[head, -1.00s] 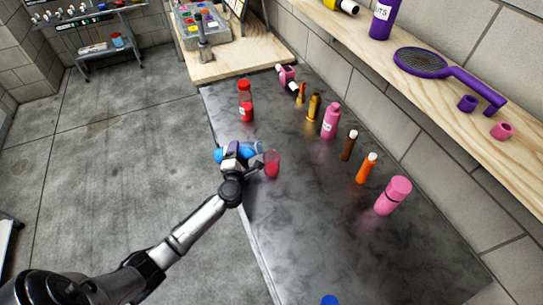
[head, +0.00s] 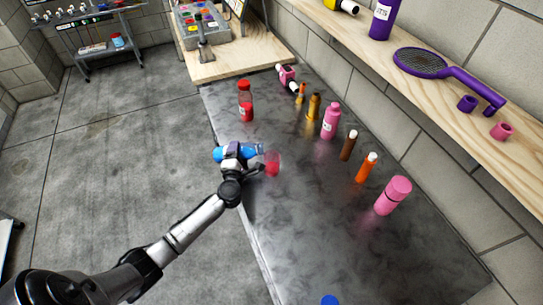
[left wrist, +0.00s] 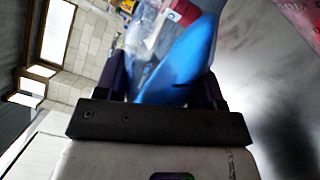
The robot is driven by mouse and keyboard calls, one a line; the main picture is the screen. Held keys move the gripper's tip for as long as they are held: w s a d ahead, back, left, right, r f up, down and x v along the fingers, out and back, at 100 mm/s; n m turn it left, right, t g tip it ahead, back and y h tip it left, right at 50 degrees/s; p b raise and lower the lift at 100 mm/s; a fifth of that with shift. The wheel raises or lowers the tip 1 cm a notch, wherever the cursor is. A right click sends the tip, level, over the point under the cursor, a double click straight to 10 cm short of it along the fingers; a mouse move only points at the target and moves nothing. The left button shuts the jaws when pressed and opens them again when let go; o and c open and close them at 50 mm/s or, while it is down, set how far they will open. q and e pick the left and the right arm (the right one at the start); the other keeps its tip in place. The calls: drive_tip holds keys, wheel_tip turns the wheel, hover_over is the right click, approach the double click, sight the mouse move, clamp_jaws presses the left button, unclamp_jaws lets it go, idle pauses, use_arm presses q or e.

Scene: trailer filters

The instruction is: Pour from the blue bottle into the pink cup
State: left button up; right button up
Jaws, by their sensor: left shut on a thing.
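The blue bottle (head: 222,154) is in my left gripper (head: 240,152), above the near left edge of the dark counter. It lies nearly level in the head view, its narrow end pointing right toward the pink cup. The see-through pink cup (head: 272,163) stands on the counter just right of the gripper. I cannot tell whether bottle and cup touch or whether liquid flows. In the left wrist view, the blue bottle (left wrist: 188,62) is between the two fingers (left wrist: 165,90). My right gripper is not in view.
A red bottle (head: 245,101) stands behind the gripper on the counter (head: 330,220). A row of bottles, including a pink one (head: 393,196) and an orange one (head: 366,168), stands to the right. A blue round thing (head: 330,300) shows at the bottom edge. The counter's front is mostly clear.

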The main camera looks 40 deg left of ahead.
use_arm(q)
drive_tip(key=shift+r+p, duration=0.2)
drive_tip(key=shift+p, duration=0.15)
drive_tip(key=shift+w+d+r+m+p, duration=0.15)
drive_tip(key=shift+r+m+p, duration=0.1)
drive_tip(key=shift+m+p, duration=0.3)
drive_tip(key=shift+d+r+m+p, duration=0.15)
drive_tip(key=shift+r+m+p, duration=0.15)
drive_tip(key=shift+p, duration=0.35)
drive_tip(key=shift+w+r+m+p, duration=0.1)
drive_tip(key=shift+r+m+p, duration=0.2)
drive_tip(key=shift+p, duration=0.3)
drive_tip(key=shift+d+r+p, duration=0.1)
drive_tip(key=shift+p, duration=0.2)
idle(0.5)
drive_tip(key=shift+r+m+p, duration=0.2)
drive_tip(key=shift+m+p, duration=0.25)
idle(0.7)
idle(0.5)
